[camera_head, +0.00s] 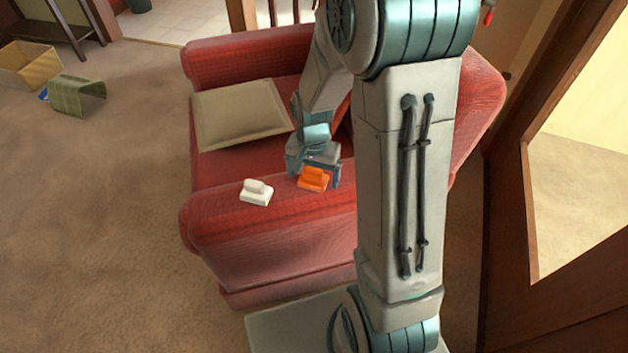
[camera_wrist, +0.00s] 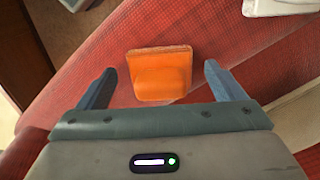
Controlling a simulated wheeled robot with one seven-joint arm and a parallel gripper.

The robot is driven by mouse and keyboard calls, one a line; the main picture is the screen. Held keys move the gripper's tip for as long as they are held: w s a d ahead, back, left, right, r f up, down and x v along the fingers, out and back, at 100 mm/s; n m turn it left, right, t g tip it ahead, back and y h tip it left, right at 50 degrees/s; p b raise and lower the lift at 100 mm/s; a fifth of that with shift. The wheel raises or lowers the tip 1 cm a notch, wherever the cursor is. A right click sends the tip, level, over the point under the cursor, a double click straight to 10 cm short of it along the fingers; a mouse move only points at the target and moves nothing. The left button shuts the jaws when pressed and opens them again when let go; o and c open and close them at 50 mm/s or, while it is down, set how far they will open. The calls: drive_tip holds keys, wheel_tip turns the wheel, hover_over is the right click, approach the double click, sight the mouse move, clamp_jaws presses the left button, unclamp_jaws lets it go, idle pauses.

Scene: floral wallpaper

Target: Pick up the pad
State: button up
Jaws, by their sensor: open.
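An orange pad (camera_head: 313,179) with a raised grip lies on the near armrest of the red sofa. In the wrist view the orange pad (camera_wrist: 160,74) sits between the two fingers of my gripper (camera_wrist: 160,85). There is a gap on each side, and the fingers do not appear to touch it. My gripper (camera_head: 316,172) is open and reaches down over the armrest. A similar white pad (camera_head: 256,192) lies to the left on the same armrest. Part of the white pad (camera_wrist: 270,6) shows at the top right of the wrist view.
The red sofa (camera_head: 270,240) holds a beige cushion (camera_head: 240,113) on its seat. A cardboard box (camera_head: 30,66) and a green object (camera_head: 78,95) stand on the carpet at the far left. A wooden-framed opening (camera_head: 510,190) is at the right.

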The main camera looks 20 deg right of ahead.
sight(315, 171)
drive_tip(key=shift+f, duration=0.25)
drive_tip(key=c, duration=1.1)
drive_tip(key=shift+r, duration=0.1)
drive_tip(key=shift+r, duration=0.45)
drive_tip(key=r+p, duration=0.1)
drive_tip(key=r, duration=0.2)
drive_tip(key=shift+s+d+r+p, duration=0.2)
drive_tip(key=shift+r+p, duration=0.2)
drive_tip(key=s+d+r, duration=0.2)
drive_tip(key=s+d+r+p, duration=0.1)
drive_tip(key=s+d+r, duration=0.1)
drive_tip(key=s+d, duration=0.1)
drive_tip(key=s+d+r+p, duration=0.1)
drive_tip(key=s+d+r, duration=0.1)
drive_tip(key=s, duration=0.1)
drive_tip(key=shift+s+d+r, duration=0.1)
drive_tip(key=shift+d, duration=0.2)
